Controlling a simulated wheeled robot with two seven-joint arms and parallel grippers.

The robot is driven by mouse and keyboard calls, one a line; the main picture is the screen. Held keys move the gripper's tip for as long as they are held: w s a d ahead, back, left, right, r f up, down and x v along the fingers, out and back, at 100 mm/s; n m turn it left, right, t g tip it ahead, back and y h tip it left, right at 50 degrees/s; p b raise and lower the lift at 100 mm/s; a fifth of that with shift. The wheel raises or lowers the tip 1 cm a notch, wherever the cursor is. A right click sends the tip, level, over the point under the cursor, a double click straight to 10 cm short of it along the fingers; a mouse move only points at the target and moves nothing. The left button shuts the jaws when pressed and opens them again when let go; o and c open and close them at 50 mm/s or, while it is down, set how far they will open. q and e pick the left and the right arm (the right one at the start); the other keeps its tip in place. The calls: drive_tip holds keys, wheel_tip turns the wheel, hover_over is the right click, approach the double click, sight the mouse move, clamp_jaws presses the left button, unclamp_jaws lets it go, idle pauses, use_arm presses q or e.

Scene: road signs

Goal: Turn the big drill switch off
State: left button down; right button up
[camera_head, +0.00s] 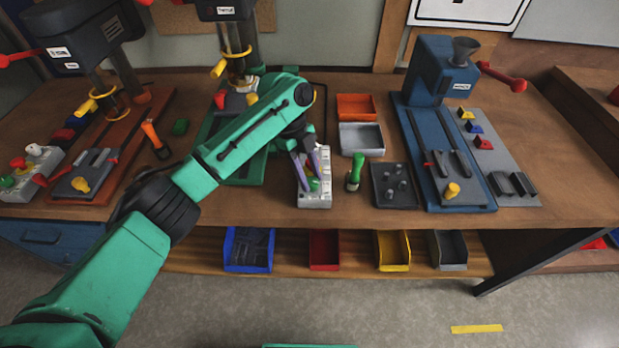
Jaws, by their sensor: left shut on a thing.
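A grey switch box (315,201) with a green button (313,184) stands on the bench beside the middle drill press (236,62). My left gripper (309,170) reaches down onto this box from above, its fingers shut on a switch there; the fingers hide most of the contact. The larger dark drill press (84,38) stands at the far left. Its grey switch box (32,172), with red and green knobs, sits at the bench's left end, away from my gripper. My right gripper is out of view.
To the right of my gripper are a green-handled tool (354,172), a dark peg plate (393,186), an orange tray (356,107) and a grey tray (361,138). A blue machine (438,72) stands farther right. Coloured bins sit on the lower shelf.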

use_arm(q)
drive_tip(key=shift+m, duration=0.5)
drive_tip(key=c, duration=0.7)
unclamp_jaws()
drive_tip(key=shift+c, duration=0.2)
drive_tip(key=shift+w, duration=0.1)
drive_tip(key=b+v, duration=0.1)
drive_tip(key=v, duration=1.3)
drive_tip(key=shift+r, duration=0.3)
drive_tip(key=shift+w+d+f, duration=0.1)
